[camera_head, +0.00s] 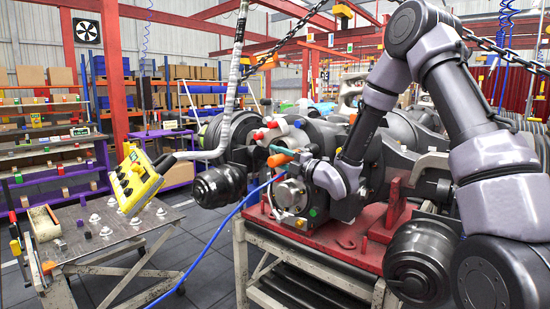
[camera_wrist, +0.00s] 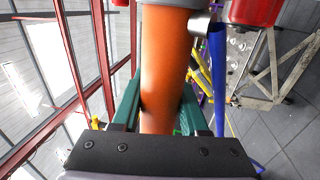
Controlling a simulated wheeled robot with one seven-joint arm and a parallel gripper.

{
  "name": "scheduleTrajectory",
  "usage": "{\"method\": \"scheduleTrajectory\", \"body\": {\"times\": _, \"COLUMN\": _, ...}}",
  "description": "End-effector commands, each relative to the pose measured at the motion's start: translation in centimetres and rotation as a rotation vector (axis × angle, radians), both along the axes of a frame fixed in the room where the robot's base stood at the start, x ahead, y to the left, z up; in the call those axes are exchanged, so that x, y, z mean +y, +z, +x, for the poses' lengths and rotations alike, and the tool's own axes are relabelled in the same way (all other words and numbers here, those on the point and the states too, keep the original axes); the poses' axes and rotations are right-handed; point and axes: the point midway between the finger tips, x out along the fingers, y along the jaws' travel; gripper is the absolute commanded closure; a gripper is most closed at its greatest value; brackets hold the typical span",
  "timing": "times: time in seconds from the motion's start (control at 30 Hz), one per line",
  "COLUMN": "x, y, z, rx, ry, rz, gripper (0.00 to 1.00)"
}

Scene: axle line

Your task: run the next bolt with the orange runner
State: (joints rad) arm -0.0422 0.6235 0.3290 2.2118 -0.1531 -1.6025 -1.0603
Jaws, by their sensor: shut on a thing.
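The orange runner (camera_head: 280,159) is at the front of the axle's central housing in the head view. My gripper (camera_wrist: 161,98) is shut on it, with a green finger on each side of its orange body (camera_wrist: 162,65) in the wrist view. A blue hose (camera_head: 228,218) runs from near the runner down to the floor; it also shows in the wrist view (camera_wrist: 217,75). The axle housing (camera_head: 290,194) has small coloured marks, among them a green one (camera_head: 313,212). I cannot tell whether the runner's nose touches a bolt; the bolt heads are too small or hidden.
The axle rests on a red stand (camera_head: 345,247). A yellow control pendant (camera_head: 137,181) hangs on a cable at the left, above a metal worktable (camera_head: 100,245) with several small parts. Chains hang overhead. Clear floor lies between the worktable and the stand.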

Motion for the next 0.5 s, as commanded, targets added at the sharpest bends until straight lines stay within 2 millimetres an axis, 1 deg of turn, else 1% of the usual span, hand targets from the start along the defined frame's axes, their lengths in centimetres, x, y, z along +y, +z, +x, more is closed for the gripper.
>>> {"method": "scheduleTrajectory", "body": {"times": 0.17, "x": -0.28, "y": 0.15, "z": 0.4, "rx": -0.005, "ry": -0.001, "rz": 0.0, "gripper": 1.0}}
{"method": "scheduleTrajectory", "body": {"times": 0.5, "x": -0.45, "y": 0.17, "z": 0.61, "rx": -0.005, "ry": -0.003, "rz": 0.0, "gripper": 1.0}}
